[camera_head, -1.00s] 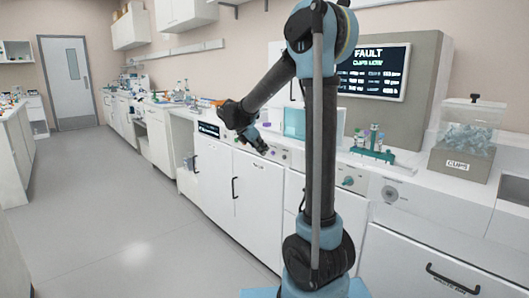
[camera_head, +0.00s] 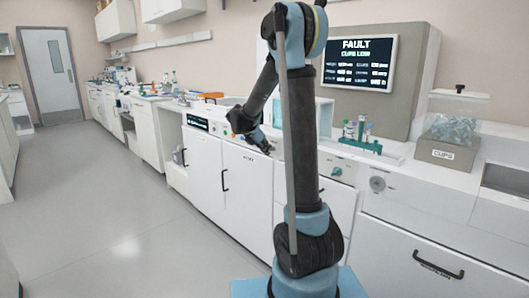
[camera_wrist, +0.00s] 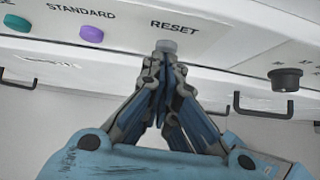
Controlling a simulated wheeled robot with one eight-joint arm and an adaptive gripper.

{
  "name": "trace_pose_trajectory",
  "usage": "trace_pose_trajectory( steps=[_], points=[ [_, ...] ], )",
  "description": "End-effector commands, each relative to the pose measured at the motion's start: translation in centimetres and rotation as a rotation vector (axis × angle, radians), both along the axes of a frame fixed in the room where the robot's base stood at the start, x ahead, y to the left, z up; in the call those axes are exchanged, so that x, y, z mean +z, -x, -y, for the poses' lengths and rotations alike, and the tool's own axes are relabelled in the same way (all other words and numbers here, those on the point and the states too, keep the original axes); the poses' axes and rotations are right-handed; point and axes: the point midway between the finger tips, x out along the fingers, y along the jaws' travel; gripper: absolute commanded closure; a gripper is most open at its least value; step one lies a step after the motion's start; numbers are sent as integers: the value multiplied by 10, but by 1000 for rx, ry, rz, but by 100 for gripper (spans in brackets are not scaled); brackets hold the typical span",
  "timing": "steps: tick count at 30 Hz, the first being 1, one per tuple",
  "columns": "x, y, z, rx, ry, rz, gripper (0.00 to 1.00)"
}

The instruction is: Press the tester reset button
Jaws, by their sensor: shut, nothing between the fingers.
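The reset button (camera_wrist: 166,46) is a small grey round button under the word RESET on the white panel front in the wrist view. My gripper (camera_wrist: 164,62) is shut and empty, its fingertips pointing up at the button and overlapping its lower edge. I cannot tell whether they touch it. In the head view my gripper (camera_head: 268,149) is close to the panel front, and the reset button cannot be made out there.
A purple button (camera_wrist: 91,34) and a teal button (camera_wrist: 17,22) sit left of the reset button. A black knob (camera_wrist: 285,79) is to the right. Dark handles (camera_wrist: 262,107) hang below. A screen (camera_head: 360,63) reads FAULT, CUPS LOW. The cups bin (camera_head: 452,140) stands right.

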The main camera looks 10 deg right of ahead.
Motion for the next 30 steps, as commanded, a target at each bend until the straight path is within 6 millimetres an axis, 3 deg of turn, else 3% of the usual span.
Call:
trace_pose_trajectory(
  steps=[23, 30],
  points=[
    [0, -12, 22, -7, 4, 2, 100],
    [1, -7, 11, -8, 4, 2, 100]
  ],
)
